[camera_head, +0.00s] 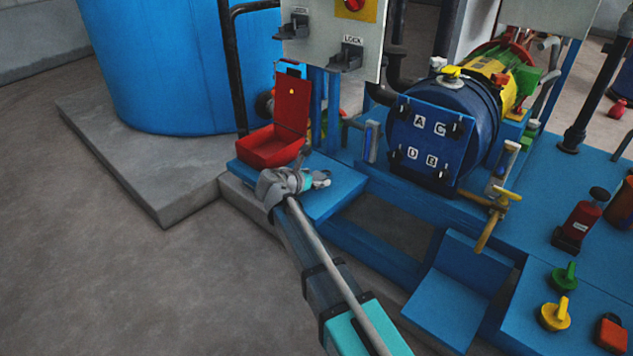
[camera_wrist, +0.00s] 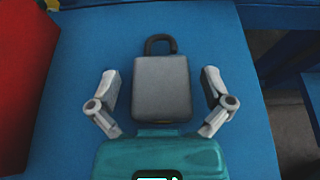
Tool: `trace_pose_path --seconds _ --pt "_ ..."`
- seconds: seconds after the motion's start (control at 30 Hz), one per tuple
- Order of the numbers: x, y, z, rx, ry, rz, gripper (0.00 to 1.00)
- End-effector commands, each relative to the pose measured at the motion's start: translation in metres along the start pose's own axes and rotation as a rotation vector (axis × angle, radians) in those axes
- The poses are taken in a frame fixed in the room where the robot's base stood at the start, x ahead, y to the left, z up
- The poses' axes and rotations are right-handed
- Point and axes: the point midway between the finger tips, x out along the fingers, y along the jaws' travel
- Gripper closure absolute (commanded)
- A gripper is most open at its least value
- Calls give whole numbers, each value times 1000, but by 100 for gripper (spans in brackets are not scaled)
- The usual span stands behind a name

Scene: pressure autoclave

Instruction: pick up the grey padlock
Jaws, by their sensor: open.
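The grey padlock (camera_wrist: 161,87) shows in the wrist view, lying on the blue platform (camera_wrist: 225,30) with its dark shackle toward the top of the picture. My gripper (camera_wrist: 161,90) is open, with one finger on each side of the padlock body and a visible gap on both sides. I cannot tell how high the fingers are above the platform. In the head view my gripper (camera_head: 309,180) is over the blue platform (camera_head: 343,190), in front of the red box. My arm and gripper mostly hide the padlock there.
An open red box (camera_head: 270,147) stands on the platform beside my gripper; its red side (camera_wrist: 22,70) shows at left in the wrist view. A panel marked LOCK (camera_head: 352,40) is above. A blue vessel with a lettered front (camera_head: 425,142) is to the right. Open floor lies left.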

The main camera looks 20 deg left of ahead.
Motion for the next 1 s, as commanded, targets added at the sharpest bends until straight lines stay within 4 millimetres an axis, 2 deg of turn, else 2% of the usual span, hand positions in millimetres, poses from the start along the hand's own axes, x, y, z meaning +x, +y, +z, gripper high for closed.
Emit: trace_pose_path --seconds 0.57,0.67,1.0 --pt "3 -1 1 1 0 -1 0" --pt "3 -1 1 1 0 -1 15" --pt "3 -1 1 1 0 -1 78"
